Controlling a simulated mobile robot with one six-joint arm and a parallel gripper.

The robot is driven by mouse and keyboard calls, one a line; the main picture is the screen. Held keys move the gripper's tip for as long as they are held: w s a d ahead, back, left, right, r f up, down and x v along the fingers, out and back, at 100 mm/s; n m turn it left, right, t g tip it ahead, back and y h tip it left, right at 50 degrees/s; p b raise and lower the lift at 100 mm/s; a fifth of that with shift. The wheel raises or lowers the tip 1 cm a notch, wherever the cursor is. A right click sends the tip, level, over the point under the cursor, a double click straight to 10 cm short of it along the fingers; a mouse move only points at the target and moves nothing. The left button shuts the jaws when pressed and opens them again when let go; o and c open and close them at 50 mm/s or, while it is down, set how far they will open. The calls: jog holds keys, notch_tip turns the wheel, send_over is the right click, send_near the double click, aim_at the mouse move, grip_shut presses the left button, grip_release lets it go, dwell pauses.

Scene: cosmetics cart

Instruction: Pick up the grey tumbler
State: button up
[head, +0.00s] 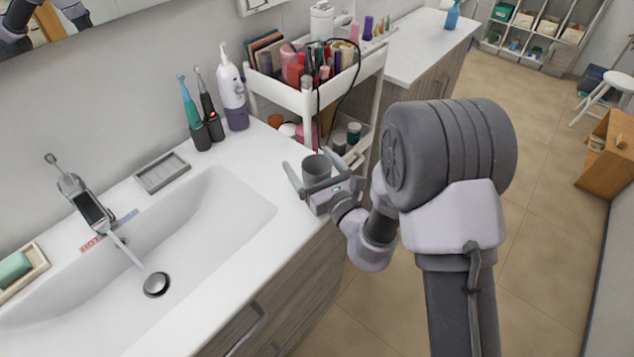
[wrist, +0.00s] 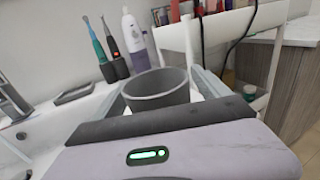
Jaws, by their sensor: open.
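The grey tumbler (head: 316,169) stands upright near the right end of the white washbasin counter. My gripper (head: 302,176) is open around it, with one finger on each side. In the wrist view the tumbler (wrist: 158,90) sits between the two fingers of my gripper (wrist: 160,84), its open rim facing up. Its lower part is hidden behind the gripper body. I cannot tell whether either finger touches it.
A white cart (head: 310,100) full of cosmetics stands just behind the tumbler. Two electric toothbrushes (head: 203,125) and a white-and-purple oral irrigator (head: 233,95) stand at the back wall. The sink basin (head: 190,235) lies to the left, with a soap tray (head: 162,172) behind it.

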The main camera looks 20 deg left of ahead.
jog(key=c, duration=1.5)
jog(key=shift+r, duration=0.1)
